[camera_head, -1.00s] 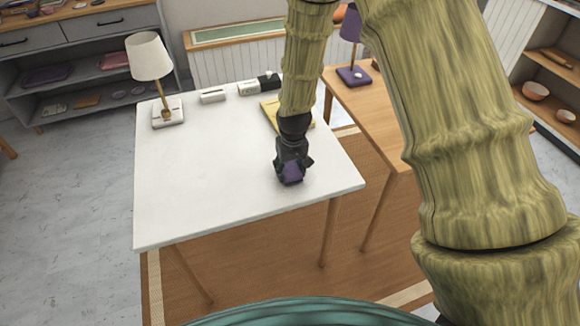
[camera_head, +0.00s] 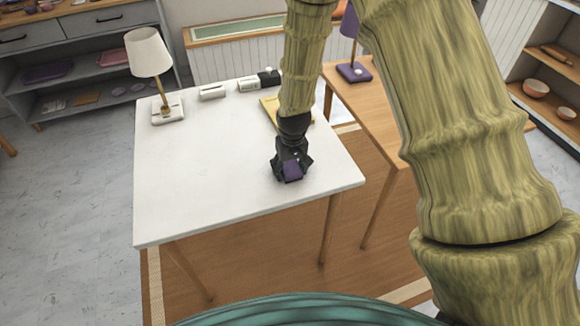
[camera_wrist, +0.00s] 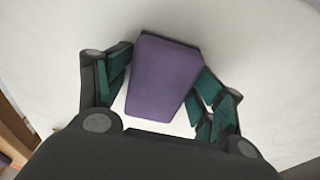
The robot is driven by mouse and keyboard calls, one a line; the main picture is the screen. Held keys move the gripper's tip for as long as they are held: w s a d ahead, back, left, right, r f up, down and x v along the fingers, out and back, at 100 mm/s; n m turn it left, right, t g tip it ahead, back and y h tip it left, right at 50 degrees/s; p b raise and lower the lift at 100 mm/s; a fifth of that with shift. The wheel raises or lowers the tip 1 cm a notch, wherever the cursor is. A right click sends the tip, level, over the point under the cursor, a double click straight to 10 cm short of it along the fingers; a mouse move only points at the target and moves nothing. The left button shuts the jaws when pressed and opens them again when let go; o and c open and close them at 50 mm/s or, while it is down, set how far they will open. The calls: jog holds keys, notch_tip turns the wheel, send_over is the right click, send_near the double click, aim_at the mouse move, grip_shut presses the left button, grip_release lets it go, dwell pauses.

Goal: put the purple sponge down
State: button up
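The purple sponge (camera_head: 292,171) is at the near right part of the white table (camera_head: 190,205), between the fingers of my gripper (camera_head: 291,168). In the wrist view the sponge (camera_wrist: 162,78) lies slightly turned against the white tabletop and looks to rest on it. The green-padded fingers of my gripper (camera_wrist: 160,85) are spread on either side of it. White gaps show beside the sponge's lower part, while its upper corners are close to the pads; light contact there cannot be ruled out. The sponge's underside is hidden.
A white lamp (camera_head: 150,58) stands at the table's back left. White boxes (camera_head: 212,92) and a yellow item (camera_head: 270,109) are along the back. A wooden table (camera_head: 390,112) with a purple lamp base (camera_head: 354,72) adjoins at right. The table's left and middle are clear.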

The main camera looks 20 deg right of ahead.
aim_at(290, 168)
jog(key=shift+r, duration=0.1)
dwell(0.4)
jog(key=shift+r+b, duration=0.25)
jog(key=shift+b, duration=0.2)
notch_tip(290, 168, up, 11)
jog(key=shift+s+b, duration=0.45)
jog(key=shift+a, duration=0.1)
